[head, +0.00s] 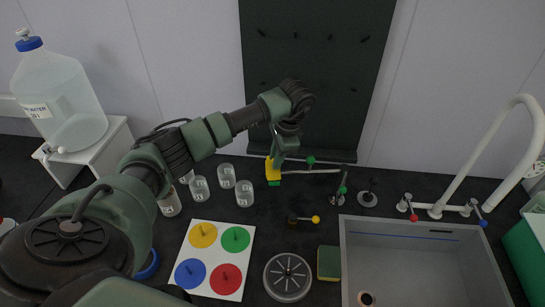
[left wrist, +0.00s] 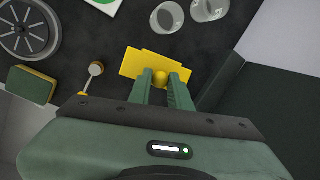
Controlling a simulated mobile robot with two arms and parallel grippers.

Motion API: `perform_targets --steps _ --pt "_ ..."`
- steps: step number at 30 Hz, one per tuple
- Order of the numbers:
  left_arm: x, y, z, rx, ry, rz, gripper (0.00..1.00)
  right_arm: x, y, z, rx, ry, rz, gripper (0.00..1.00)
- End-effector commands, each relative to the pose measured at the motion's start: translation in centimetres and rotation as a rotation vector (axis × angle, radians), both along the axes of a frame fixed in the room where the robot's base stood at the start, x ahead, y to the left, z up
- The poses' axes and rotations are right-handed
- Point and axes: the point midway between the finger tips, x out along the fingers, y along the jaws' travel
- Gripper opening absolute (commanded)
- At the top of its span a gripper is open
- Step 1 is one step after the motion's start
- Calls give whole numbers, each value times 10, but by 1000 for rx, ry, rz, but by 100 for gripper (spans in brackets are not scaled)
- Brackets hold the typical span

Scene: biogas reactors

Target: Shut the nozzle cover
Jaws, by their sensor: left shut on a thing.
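My left gripper (head: 275,172) reaches down over the black bench and is shut on a small yellow ball knob (left wrist: 160,78) in the left wrist view. A flat yellow plate (left wrist: 145,63) shows just beyond the fingertips; it also appears in the head view (head: 269,169). I cannot tell for sure whether this yellow piece is the nozzle cover. A thin pale spout (head: 324,171) with a green knob (head: 310,160) runs right from beside my fingers to a stand. How the yellow piece meets the spout is hidden. My right gripper is out of view.
Several glass beakers (head: 245,193) stand left of my gripper. In front lie a small yellow-ended lever (head: 315,219), a slotted round disc (head: 288,277), a sponge (head: 328,263) and a board with coloured circles (head: 216,235). A sink (head: 430,232) is at right; a dark panel (head: 318,75) stands behind.

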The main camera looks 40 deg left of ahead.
Motion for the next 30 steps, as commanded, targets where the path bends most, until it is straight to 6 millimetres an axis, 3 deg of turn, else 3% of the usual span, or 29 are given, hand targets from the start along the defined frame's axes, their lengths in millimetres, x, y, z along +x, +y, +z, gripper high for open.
perform_targets --steps 22,23,24,30 --pt "2 -3 -4 72 61 0 0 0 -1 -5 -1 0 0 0" --pt "2 -3 -4 71 61 0 22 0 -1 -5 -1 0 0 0" --pt "2 -3 -4 71 61 0 28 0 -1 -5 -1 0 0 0" --pt "2 -4 -4 71 60 0 28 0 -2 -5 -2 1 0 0"
